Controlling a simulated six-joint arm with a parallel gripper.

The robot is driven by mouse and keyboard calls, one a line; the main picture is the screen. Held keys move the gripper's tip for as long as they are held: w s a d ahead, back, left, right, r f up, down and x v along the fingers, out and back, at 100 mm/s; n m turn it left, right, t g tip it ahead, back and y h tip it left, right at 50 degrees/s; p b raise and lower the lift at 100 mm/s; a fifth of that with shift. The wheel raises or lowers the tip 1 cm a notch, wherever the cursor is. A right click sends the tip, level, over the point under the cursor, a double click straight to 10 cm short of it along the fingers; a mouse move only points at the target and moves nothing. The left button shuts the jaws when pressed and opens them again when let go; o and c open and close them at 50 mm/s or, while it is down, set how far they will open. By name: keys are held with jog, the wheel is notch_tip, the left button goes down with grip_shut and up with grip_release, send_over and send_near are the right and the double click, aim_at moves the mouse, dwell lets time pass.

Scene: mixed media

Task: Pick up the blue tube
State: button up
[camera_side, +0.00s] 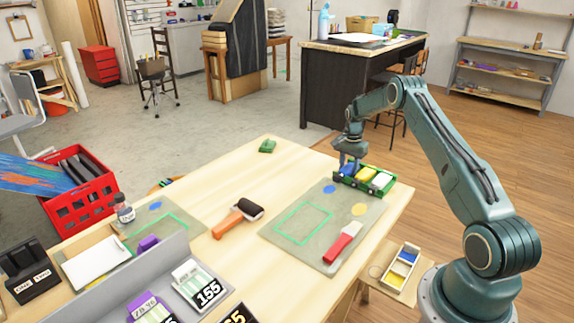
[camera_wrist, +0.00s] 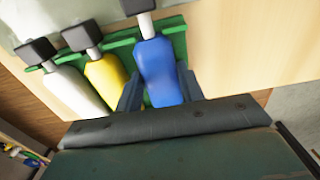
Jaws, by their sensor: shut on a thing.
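A green rack (camera_side: 362,186) stands at the far right corner of the grey mat and holds three tubes in a row. The blue tube (camera_side: 347,168) is at its left end, the yellow tube (camera_side: 366,174) in the middle, the white tube (camera_side: 381,180) at the right. My gripper (camera_side: 350,150) is over the rack's left end. In the wrist view its dark fingers (camera_wrist: 160,88) are shut on the blue tube (camera_wrist: 160,68), one on each side. The yellow tube (camera_wrist: 106,80) and white tube (camera_wrist: 76,92) sit beside it in the rack (camera_wrist: 122,42). The tube's far end is hidden.
The grey mat (camera_side: 290,247) bears a green outline, blue and yellow spots, and a red-handled tool (camera_side: 343,243). A roller with an orange handle (camera_side: 229,223) lies left of it. A small green item (camera_side: 267,145) lies at the back. The table's (camera_side: 230,170) back middle is clear.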

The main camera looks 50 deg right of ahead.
aim_at(348, 167)
notch_tip(348, 167, up, 20)
dwell(0.6)
jog(key=shift+a+f, duration=0.1)
dwell(0.5)
jog(key=w+a+f+n+h, duration=0.1)
jog(key=a+f+n, duration=0.2)
jog(key=a, duration=0.8)
jog(key=w+a+f+n+t+h, duration=0.1)
jog(key=a+f+n, duration=0.2)
jog(key=a+f, duration=0.4)
jog(key=shift+a+f+t+h, duration=0.2)
jog(key=shift+a+t+h, duration=0.15)
jog(key=shift+a, duration=2)
jog(key=shift+f, duration=0.1)
jog(key=shift+f, duration=2.9)
